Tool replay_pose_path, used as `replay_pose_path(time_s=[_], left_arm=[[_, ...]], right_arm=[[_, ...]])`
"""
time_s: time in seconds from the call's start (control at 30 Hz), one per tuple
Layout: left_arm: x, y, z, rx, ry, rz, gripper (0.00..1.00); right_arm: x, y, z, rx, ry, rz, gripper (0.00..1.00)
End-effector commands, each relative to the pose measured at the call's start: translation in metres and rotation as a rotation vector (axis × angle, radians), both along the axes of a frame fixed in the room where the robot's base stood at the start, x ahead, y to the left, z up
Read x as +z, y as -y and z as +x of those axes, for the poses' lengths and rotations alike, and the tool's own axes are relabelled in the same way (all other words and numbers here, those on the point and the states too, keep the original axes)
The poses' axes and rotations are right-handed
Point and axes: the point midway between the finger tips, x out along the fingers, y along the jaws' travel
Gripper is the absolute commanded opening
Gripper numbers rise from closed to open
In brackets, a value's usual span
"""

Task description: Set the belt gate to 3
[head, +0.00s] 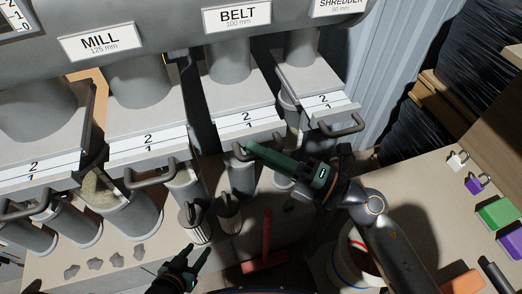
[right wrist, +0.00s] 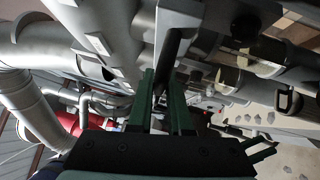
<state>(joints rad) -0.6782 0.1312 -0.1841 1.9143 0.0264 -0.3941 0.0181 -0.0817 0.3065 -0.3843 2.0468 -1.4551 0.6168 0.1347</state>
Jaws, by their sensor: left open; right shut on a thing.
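The belt gate (head: 240,92) is a grey slide plate under the chute labelled BELT. Its front scale shows 2 above a partly cut-off 1; no 3 is visible on it. Its bent grey handle (head: 277,135) hangs at the front edge. My right gripper (head: 250,148) reaches in from the right with its long green fingers at the handle's left end, shut on it. In the right wrist view the grey handle bar (right wrist: 172,50) runs down between the green fingers. My left gripper (head: 196,258) is open and empty, low in front of the bins.
The mill gate (head: 145,118) is left of the belt gate and the shredder gate (head: 310,88) right, each with a handle. Striped knobs (head: 228,215) and a red tool (head: 266,250) are below. A table with padlocks (head: 457,160) and coloured blocks (head: 498,213) is at right.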

Motion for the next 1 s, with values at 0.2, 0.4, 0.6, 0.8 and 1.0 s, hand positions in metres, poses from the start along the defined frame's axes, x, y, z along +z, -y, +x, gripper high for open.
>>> replay_pose_path(time_s=[0.2,0.4,0.6,0.8,1.0], left_arm=[[0.006,0.000,0.000,0.000,0.000,0.000,0.47],[0.006,0.000,0.000,0.000,0.000,0.000,0.47],[0.006,0.000,0.000,0.000,0.000,0.000,0.47],[0.006,0.000,0.000,0.000,-0.001,0.000,0.47],[0.006,0.000,0.000,0.000,-0.001,0.000,0.47]], right_arm=[[-0.001,0.007,-0.022,0.000,-0.003,-0.004,0.00],[-0.001,0.010,-0.031,0.001,0.000,-0.002,0.00],[-0.001,0.010,-0.031,0.001,0.000,-0.002,0.00],[0.000,0.010,-0.030,0.000,0.000,-0.001,0.39],[0.000,0.010,-0.030,0.000,0.000,-0.001,0.47]])
